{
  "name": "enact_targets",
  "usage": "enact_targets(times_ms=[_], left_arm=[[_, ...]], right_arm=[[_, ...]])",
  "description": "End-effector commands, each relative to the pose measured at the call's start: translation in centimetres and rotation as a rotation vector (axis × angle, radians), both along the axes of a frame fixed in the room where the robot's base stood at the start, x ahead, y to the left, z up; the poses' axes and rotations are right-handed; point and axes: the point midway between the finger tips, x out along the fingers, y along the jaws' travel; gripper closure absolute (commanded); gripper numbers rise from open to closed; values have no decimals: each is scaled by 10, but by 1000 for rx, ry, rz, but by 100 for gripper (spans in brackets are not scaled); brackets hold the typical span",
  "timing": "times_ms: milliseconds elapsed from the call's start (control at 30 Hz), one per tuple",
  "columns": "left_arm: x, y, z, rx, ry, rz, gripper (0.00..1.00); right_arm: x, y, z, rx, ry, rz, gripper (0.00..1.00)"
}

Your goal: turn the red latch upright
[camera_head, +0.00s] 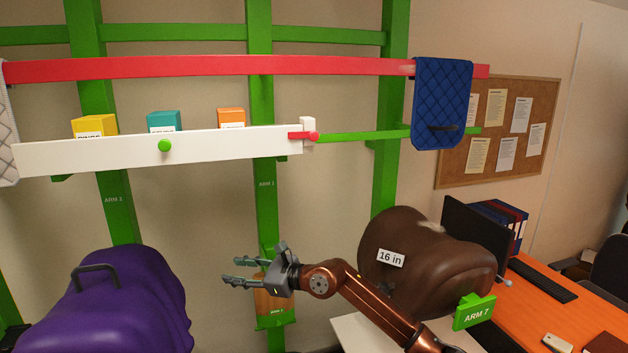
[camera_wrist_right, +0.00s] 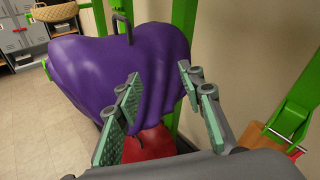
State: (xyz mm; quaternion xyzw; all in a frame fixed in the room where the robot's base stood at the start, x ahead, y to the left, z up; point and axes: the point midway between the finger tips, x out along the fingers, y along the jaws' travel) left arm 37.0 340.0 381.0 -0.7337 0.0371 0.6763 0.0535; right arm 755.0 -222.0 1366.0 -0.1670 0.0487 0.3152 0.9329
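The red latch (camera_head: 301,135) is small and lies flat, sideways, at the right end of a white front board (camera_head: 120,152). Its round red end is at the right, next to a white block (camera_head: 308,125), and its bar points left over the board's end. My right gripper (camera_head: 228,272) is well below the latch and to its left, pointing left. Its fingers are apart with nothing between them, as the right wrist view (camera_wrist_right: 158,88) also shows. The latch is not in the right wrist view. My left gripper is in neither view.
A purple covered saddle (camera_head: 125,300) stands at lower left, a brown saddle (camera_head: 415,255) at right behind my right arm. Yellow, teal and orange boxes stand behind the board. A blue quilted pad (camera_head: 441,105) hangs on the red rail (camera_head: 200,67).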

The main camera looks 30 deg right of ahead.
Motion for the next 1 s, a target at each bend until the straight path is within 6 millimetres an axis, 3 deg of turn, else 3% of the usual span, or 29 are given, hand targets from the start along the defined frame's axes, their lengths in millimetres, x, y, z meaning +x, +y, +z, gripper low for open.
enact_targets(times_ms=[33, 133, 200, 300, 400, 500, 633, 1000], left_arm=[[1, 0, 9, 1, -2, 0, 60], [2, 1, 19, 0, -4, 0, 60], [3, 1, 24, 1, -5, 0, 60], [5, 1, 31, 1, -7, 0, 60], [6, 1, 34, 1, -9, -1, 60], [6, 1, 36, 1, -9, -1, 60], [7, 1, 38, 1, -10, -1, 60], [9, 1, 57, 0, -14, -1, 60]], right_arm=[[-7, -11, 53, -195, -99, -20, 64], [-20, -48, 131, -555, -243, -112, 64], [-32, -83, 186, -773, -318, -211, 64], [-57, -133, 258, -1003, -383, -365, 64], [-81, -168, 306, -1139, -408, -487, 64], [-98, -190, 335, -1211, -416, -566, 64], [-102, -201, 349, -1244, -418, -607, 64], [-50, -214, 350, -1243, -417, -607, 64]])
